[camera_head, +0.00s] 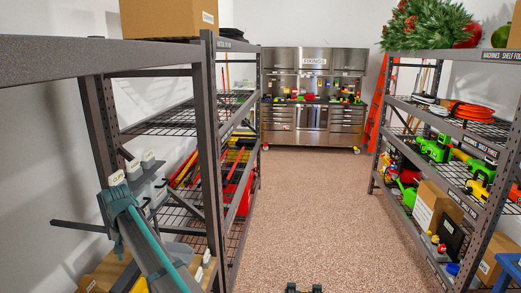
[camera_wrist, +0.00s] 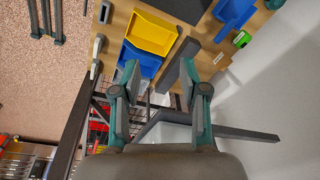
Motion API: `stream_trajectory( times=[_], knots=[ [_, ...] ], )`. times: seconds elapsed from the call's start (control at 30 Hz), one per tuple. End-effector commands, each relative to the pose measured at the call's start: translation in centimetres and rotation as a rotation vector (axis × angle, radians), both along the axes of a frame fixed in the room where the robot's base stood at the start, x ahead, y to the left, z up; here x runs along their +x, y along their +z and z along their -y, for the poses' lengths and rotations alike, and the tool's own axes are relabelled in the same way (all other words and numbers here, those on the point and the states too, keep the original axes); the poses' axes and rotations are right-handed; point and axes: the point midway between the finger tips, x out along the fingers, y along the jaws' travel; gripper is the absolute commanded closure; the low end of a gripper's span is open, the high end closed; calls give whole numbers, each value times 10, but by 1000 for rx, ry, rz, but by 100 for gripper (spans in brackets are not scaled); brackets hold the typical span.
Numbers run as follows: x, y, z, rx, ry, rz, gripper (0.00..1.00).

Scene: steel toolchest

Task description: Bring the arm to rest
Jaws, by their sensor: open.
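My gripper (camera_wrist: 160,78) is open and empty in the wrist view, its two teal and grey fingers spread apart. Between and beyond the fingers lie a yellow bin (camera_wrist: 152,33) and a blue bin (camera_wrist: 140,62) on a wood-coloured surface (camera_wrist: 110,45). I see no contact with the bins. In the head view, a teal and grey part shows at the lower left, in front of the left rack (camera_head: 205,130); it has my gripper's colours, but its fingertips are not clear there.
Grey metal bars of the left rack cross close by, one (camera_wrist: 235,132) just right of the fingers in the wrist view. The right rack (camera_head: 440,55) holds boxes and tools. A steel toolchest (camera_head: 313,112) stands at the back. The speckled floor (camera_head: 305,200) between the racks is clear.

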Motion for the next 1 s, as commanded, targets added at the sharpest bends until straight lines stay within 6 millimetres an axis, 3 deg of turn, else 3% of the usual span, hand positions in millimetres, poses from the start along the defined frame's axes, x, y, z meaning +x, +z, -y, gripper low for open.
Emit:
stream_trajectory(
  times=[0.03, 0.1, 0.33, 0.53, 0.77, 1.0],
  knots=[
    [-2, -36, 26, -13, 4, -9, 56],
    [-1, -73, 51, -24, 13, -15, 56],
    [-9, -192, 143, -65, 32, -50, 56],
    [-34, -286, 231, -100, 30, -98, 56],
    [-85, -382, 335, -137, 9, -171, 56],
    [-167, -463, 439, -168, -38, -274, 56]
  ],
)
